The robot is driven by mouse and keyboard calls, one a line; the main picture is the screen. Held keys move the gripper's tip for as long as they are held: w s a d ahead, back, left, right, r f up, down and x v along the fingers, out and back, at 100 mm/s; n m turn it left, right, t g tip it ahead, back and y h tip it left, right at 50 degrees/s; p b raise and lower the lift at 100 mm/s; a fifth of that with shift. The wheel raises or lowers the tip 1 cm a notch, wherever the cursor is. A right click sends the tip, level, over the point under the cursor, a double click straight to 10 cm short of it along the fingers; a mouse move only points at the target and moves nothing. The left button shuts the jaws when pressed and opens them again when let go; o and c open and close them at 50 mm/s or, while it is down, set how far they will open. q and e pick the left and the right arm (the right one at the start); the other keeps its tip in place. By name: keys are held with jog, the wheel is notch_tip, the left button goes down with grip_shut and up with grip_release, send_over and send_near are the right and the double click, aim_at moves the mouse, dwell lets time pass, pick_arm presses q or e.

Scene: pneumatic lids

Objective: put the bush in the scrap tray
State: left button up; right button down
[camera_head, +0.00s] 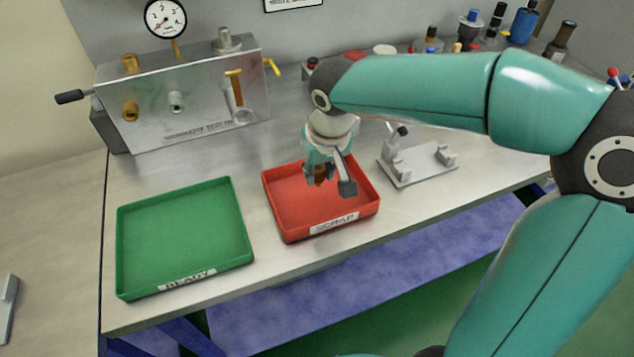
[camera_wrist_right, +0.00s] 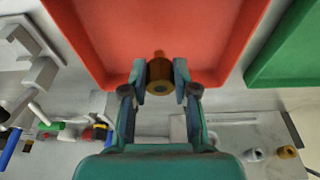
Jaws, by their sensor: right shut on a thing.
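The tray also shows in the right wrist view (camera_wrist_right: 150,25). I cannot tell whether the bush touches the tray floor. My left gripper is not in view.
A green tray labelled READY (camera_head: 185,235) stands left of the scrap tray. A metal fixture (camera_head: 417,165) stands on the right. A metal test block with valves and a gauge (camera_head: 185,100) stands at the back left. Several bottles and small parts line the back right.

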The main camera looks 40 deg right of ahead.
aim_at(321, 175)
jog(key=shift+f, duration=1.65)
jog(key=shift+f, duration=0.15)
jog(key=c, duration=0.9)
grip_release()
jog(key=shift+r, duration=0.3)
jog(key=v, duration=1.1)
jog(key=shift+s+r+p, duration=0.15)
jog(key=shift+r+p, duration=0.2)
